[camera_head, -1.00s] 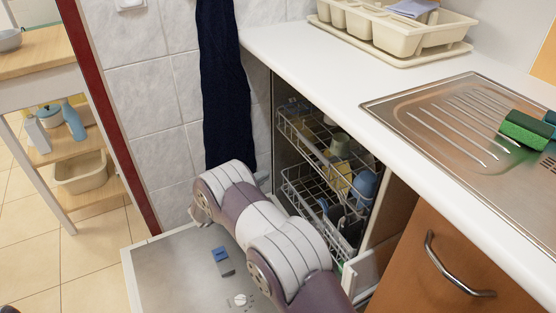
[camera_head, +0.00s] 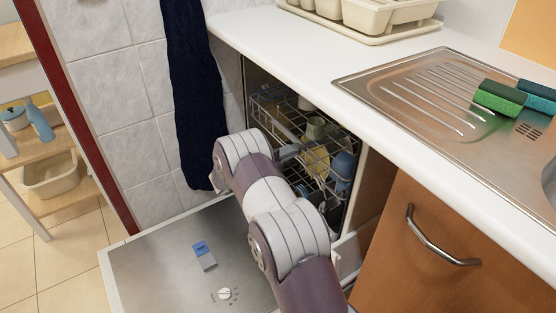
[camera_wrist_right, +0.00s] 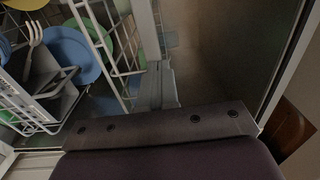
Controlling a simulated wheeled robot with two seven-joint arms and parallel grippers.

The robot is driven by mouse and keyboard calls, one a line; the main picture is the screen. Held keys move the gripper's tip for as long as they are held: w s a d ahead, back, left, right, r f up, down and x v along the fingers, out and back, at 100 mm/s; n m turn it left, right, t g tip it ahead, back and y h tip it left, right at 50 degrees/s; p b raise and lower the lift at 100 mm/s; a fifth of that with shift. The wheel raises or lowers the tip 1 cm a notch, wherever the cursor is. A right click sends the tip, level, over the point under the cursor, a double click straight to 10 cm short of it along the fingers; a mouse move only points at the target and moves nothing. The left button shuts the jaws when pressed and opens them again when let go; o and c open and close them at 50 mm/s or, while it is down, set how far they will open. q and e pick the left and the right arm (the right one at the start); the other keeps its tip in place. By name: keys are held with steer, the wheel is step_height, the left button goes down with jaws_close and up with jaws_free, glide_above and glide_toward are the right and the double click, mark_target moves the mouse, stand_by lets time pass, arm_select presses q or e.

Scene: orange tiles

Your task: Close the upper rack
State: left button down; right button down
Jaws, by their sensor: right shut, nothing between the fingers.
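The upper rack (camera_head: 262,108) is a white wire basket inside the open dishwasher, holding a greenish mug (camera_head: 315,128), a yellow item (camera_head: 317,161) and other dishes. My right arm reaches over the lowered dishwasher door (camera_head: 150,265). My right gripper (camera_head: 288,151) is at the front of the upper rack, partly hidden by the wrist; I cannot tell whether it touches the wire. In the right wrist view the shut, empty gripper (camera_wrist_right: 154,88) is beside rack wires (camera_wrist_right: 100,45), with a blue plate (camera_wrist_right: 72,52) to the left. My left gripper is not in view.
A white worktop (camera_head: 300,60) with a steel sink drainer (camera_head: 430,100) runs above the dishwasher. A wooden drawer front with a handle (camera_head: 435,240) stands to the right. A dark towel (camera_head: 195,100) hangs on the tiled wall to the left.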

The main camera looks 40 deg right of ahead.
steer(key=shift+d, duration=0.35)
steer(key=d, duration=0.2)
steer(key=shift+s+d+r, duration=0.15)
steer(key=shift+d+r, duration=0.05)
steer(key=shift+d, duration=0.1)
